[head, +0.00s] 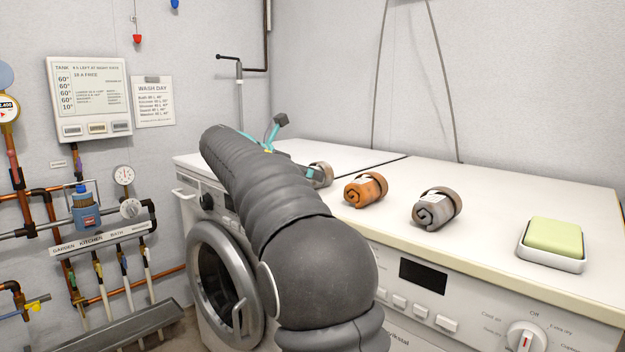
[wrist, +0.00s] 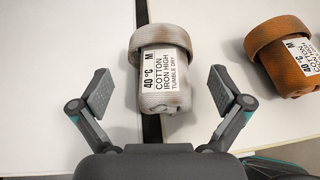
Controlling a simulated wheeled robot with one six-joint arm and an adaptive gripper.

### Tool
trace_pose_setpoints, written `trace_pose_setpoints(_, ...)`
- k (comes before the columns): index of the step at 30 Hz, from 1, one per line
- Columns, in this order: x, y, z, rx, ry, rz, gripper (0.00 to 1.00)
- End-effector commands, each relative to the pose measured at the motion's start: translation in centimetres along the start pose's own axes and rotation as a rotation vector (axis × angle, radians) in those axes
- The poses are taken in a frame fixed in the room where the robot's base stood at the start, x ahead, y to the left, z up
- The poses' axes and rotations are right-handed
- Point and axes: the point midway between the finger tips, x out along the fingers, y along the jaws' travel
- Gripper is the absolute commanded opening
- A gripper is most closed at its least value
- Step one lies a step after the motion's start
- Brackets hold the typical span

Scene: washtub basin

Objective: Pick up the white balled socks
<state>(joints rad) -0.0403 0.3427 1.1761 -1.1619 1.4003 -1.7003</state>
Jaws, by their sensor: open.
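The white balled socks (wrist: 166,93) lie between the fingers of my gripper (wrist: 160,89) in the wrist view. They are a whitish roll with a grey-brown cuff and a printed white label facing up. A gap shows on each side between the roll and the finger pads, so my gripper is open and not holding them. There my gripper is mostly hidden, with a teal and grey finger (head: 276,128) sticking up.
An orange-brown sock roll (head: 365,189) lies just right of the white one; a grey roll (head: 437,208) is farther right. A green block in a white dish (head: 552,246) sits at the right. A dark seam crosses the white machine tops (head: 490,180). The back of the top is clear.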

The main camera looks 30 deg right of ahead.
Motion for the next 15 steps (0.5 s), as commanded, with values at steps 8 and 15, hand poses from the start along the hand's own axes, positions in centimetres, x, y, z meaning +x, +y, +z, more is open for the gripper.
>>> trace_pose_setpoints(8,2.5,0.0,0.0,0.001,0.0,-0.001,1.0)
trace_pose_setpoints(15,2.5,0.0,0.0,0.001,0.0,0.0,0.75)
